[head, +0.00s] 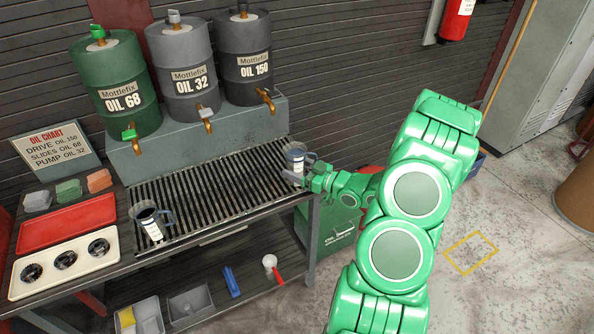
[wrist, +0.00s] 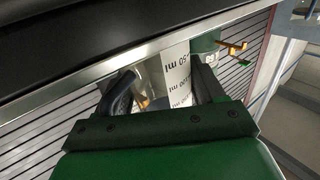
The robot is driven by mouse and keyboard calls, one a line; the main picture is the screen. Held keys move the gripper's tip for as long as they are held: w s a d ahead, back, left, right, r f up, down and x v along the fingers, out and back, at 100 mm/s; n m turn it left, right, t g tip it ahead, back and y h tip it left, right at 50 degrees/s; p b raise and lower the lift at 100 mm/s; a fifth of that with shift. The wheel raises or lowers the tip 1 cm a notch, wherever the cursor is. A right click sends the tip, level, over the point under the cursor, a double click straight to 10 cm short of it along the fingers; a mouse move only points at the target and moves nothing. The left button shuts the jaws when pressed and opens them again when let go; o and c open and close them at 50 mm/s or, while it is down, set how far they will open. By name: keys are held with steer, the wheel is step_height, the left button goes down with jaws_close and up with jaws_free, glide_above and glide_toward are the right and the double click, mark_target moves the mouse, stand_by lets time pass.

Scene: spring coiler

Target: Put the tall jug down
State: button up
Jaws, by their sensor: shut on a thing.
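My gripper (head: 308,180) is shut on a clear jug (head: 296,155) at the right end of the slatted bench grate (head: 215,185). I take this held jug as the tall jug. The wrist view shows its white measuring strip (wrist: 177,75) with ml marks between the fingers of my gripper (wrist: 160,90). The jug's base is partly hidden by the gripper, and I cannot tell whether it touches the grate. A second jug (head: 150,222) with dark contents and a white strip stands at the grate's left end.
Three oil drums with taps stand behind the grate: OIL 68 (head: 118,85), OIL 32 (head: 184,65) and OIL 150 (head: 243,55). A red tray (head: 68,222) and a cream tray with black round parts (head: 35,250) lie left. The middle of the grate is clear.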

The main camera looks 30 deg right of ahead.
steer(key=shift+c, duration=0.6)
steer(key=shift+r, duration=0.1)
steer(key=shift+r, duration=4.9)
steer(key=w+d+r+m+t+h, duration=0.35)
steer(key=d+r+m+h, duration=0.35)
steer(key=d+r+h, duration=0.6)
steer(key=s+d+r+m+g+h, duration=0.2)
steer(key=s+d+r+m+h, duration=0.3)
steer(key=r, duration=0.5)
steer(key=s+d+r+m+g+h, duration=0.3)
steer(key=s+d+r, duration=0.3)
steer(key=d+r, duration=0.3)
steer(key=r+n+t+y, duration=0.1)
steer(key=n+t+y, duration=0.3)
steer(key=y, duration=0.1)
glide_above(297, 143)
steer(key=w+d, duration=0.3)
steer(key=w+a+n+y, duration=0.2)
steer(key=a+y, duration=0.1)
steer(key=a, duration=0.9)
steer(key=w+a+n+y, duration=0.2)
steer(key=a+y, duration=0.1)
steer(key=a, duration=1)
